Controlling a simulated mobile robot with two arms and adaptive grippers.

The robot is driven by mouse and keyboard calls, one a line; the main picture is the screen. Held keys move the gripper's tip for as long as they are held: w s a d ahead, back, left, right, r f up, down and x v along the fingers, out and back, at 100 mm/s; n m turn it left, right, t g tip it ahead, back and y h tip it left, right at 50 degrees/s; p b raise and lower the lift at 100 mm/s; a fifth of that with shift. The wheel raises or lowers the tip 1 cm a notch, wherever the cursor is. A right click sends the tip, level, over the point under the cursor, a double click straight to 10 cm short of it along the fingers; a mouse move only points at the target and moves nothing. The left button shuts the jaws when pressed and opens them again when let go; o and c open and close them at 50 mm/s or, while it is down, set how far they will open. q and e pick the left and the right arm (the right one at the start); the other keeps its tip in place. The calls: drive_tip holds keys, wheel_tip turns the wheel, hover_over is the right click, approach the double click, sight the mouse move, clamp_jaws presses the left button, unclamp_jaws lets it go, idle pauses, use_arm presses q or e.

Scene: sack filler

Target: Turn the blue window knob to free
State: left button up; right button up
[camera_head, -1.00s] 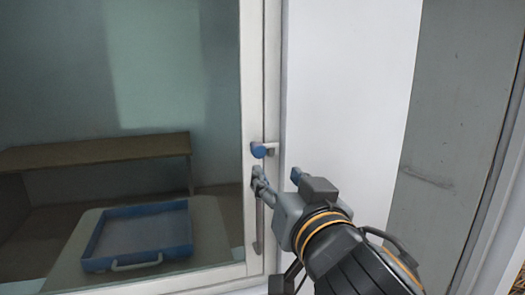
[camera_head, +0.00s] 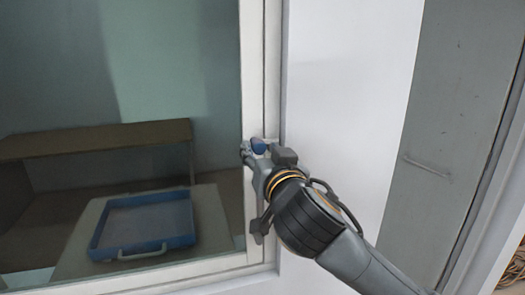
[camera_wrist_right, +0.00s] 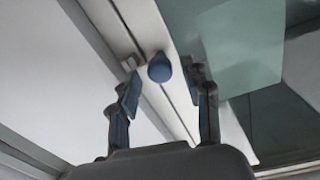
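The blue window knob (camera_head: 258,145) is on the white window frame (camera_head: 254,60), just right of the glass. My right gripper (camera_head: 252,152) is at the knob and partly covers it in the head view. In the right wrist view the knob (camera_wrist_right: 160,67) shows as a round blue end between the two fingertips of my right gripper (camera_wrist_right: 160,82). The fingers are apart, with a visible gap on each side of the knob. The left gripper is in neither view.
Behind the glass, a blue tray (camera_head: 150,226) with a handle rests on a light surface, and a brown shelf (camera_head: 95,138) stands behind it. A white wall (camera_head: 350,70) and a grey panel (camera_head: 455,110) lie to the right. A grey handle (camera_head: 258,228) is on the frame below my gripper.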

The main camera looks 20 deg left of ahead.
clamp_jaws()
drive_tip(key=shift+n, duration=0.3)
drive_tip(key=n, duration=0.3)
drive_tip(key=shift+n, duration=0.3)
drive_tip(key=n+p, duration=0.1)
drive_tip(key=n, duration=0.3)
drive_tip(key=shift+n+y, duration=0.3)
drive_tip(key=shift+n, duration=0.1)
drive_tip(key=n+p, duration=0.1)
drive_tip(key=n, duration=0.3)
drive_tip(key=shift+n, duration=0.3)
drive_tip(key=n+p, duration=0.1)
drive_tip(key=n, duration=0.3)
drive_tip(key=shift+f+n+y+p, duration=0.1)
drive_tip(key=shift+n+y+p, duration=0.2)
drive_tip(key=shift+n, duration=0.1)
